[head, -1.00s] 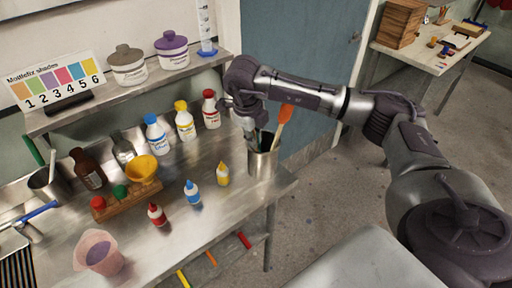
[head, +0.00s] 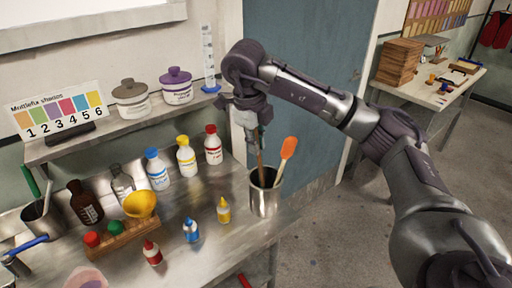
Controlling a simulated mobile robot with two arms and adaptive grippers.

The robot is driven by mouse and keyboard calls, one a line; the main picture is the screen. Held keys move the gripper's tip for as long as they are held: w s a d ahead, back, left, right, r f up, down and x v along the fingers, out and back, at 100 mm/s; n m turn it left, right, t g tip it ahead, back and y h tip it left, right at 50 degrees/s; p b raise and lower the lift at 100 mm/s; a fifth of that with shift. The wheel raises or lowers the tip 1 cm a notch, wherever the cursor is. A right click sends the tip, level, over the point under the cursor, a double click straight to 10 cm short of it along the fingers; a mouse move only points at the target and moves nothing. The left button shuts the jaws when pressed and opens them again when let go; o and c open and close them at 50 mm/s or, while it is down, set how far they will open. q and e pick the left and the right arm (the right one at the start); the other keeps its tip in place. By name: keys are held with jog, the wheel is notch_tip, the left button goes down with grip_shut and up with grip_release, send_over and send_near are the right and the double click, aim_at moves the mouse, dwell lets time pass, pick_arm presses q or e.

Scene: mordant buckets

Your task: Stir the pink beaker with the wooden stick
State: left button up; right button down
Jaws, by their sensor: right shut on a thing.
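My right gripper (head: 252,128) is above the steel utensil pot (head: 265,199) at the right end of the bench, pointing down. It is shut on a brown wooden stick (head: 260,162), whose lower end is still inside the pot. The pink beaker (head: 84,279) is at the bottom left, mostly cut off by the frame edge; only its upper part shows. My left gripper does not show.
An orange spatula (head: 288,148) stands in the same pot. Small dropper bottles (head: 191,230) and a wooden rack with a yellow funnel (head: 141,204) stand between pot and beaker. A shelf (head: 95,140) with lidded jars runs behind.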

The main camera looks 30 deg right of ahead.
jog(key=shift+r, duration=0.1)
notch_tip(320, 180, up, 5)
jog(key=p, duration=0.4)
jog(key=shift+p, duration=0.3)
jog(key=shift+f, duration=0.2)
